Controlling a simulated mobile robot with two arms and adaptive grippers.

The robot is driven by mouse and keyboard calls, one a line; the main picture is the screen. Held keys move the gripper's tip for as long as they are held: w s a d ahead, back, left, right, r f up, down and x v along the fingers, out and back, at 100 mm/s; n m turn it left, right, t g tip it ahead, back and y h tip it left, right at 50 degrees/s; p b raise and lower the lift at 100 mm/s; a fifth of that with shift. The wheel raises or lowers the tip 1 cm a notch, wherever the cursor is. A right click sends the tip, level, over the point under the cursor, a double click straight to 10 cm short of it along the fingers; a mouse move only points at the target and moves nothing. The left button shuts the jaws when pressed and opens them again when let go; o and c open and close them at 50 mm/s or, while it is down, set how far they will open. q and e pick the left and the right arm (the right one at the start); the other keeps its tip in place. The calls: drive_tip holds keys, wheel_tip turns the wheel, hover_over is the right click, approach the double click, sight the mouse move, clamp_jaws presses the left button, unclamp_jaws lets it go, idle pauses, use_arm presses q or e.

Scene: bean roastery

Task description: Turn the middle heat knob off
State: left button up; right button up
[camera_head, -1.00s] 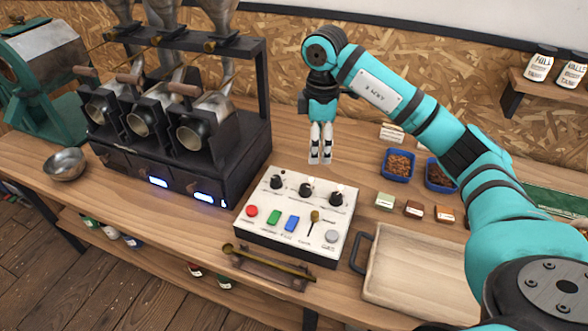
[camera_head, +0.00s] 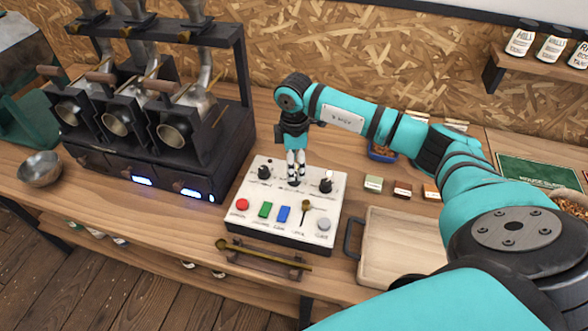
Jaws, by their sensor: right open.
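The white control panel (camera_head: 283,243) stands on the wooden counter with three black heat knobs in its back row. The left knob (camera_head: 264,172) and right knob (camera_head: 326,186) show clearly. My right gripper (camera_head: 296,173) points straight down at the place between them, where the middle knob sits. Its white fingers cover most of that knob, so its setting and any finger contact cannot be told. The right gripper is open. My left gripper is not in view.
A wooden tray (camera_head: 400,245) lies to the right. The dark roaster (camera_head: 150,160) stands to the left.

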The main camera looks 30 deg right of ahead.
wheel_tip(320, 180, down, 3)
drive_tip(key=shift+f, duration=0.4)
clamp_jaws()
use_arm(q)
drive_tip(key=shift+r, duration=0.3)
